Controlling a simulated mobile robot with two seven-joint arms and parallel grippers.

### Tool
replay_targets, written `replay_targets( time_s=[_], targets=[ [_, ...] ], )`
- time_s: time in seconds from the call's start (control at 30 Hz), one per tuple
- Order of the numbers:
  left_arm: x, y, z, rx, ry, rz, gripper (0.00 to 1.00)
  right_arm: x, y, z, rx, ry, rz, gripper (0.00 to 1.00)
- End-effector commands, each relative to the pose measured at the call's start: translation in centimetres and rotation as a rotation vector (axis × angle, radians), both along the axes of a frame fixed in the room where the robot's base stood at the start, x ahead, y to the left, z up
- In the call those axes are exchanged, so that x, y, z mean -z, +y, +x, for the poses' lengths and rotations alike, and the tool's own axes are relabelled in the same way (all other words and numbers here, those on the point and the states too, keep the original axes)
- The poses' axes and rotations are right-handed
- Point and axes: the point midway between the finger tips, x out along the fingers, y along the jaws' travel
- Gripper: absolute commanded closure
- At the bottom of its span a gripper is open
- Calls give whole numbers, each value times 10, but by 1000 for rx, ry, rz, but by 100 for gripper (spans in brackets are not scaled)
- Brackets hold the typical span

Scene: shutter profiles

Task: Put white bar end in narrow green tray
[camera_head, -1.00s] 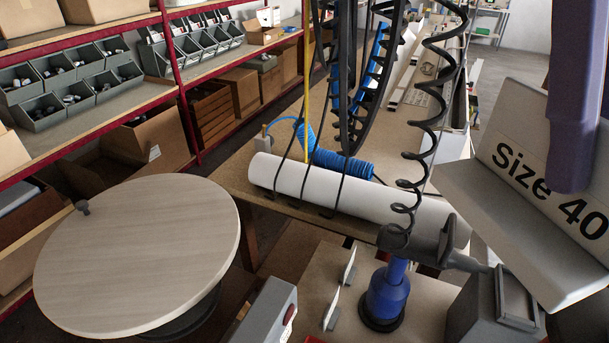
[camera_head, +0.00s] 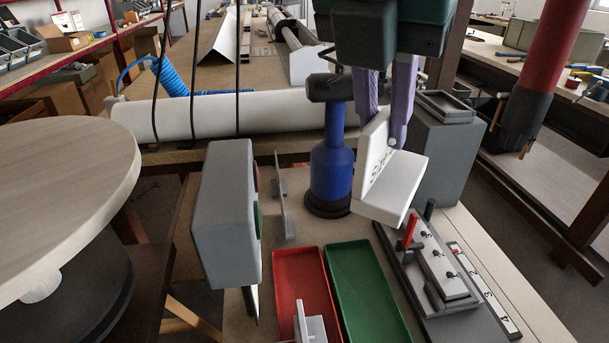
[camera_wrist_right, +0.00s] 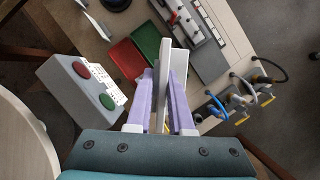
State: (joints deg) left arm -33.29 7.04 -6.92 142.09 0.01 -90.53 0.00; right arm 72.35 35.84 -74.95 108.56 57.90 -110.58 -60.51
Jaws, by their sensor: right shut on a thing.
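My right gripper (camera_head: 384,125) has lilac fingers shut on a white L-shaped bar end (camera_head: 402,182) with black "Size" lettering. The narrow green tray (camera_head: 366,295) lies on the bench below and nearer to me, beside the red tray (camera_head: 298,275). In the right wrist view the bar end (camera_wrist_right: 176,62) stands between the fingers (camera_wrist_right: 163,95), and the green tray (camera_wrist_right: 146,38) shows to its upper left. My left gripper is not in view.
A grey box (camera_head: 224,205) with red and green buttons stands left of the trays. The blue tool (camera_head: 330,165) stands behind. A grey fixture with a red handle (camera_head: 410,230) is to the right. A pale piece (camera_head: 312,326) is at the red tray's near end.

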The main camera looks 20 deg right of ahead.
Motion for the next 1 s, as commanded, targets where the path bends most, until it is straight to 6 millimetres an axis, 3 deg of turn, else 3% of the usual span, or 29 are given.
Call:
replay_targets(
  time_s=[0.03,0.2,0.3,0.63,1.0],
  targets=[
    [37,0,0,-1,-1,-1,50,38,-5,4,-92,3,1,100],
    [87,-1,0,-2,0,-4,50,85,-21,21,-401,-1,1,100],
    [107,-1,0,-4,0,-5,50,101,-30,28,-537,-1,1,100],
    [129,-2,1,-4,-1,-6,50,130,-42,36,-713,3,-1,100],
    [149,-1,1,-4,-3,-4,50,235,-42,35,-715,7,-1,100]
  ],
)
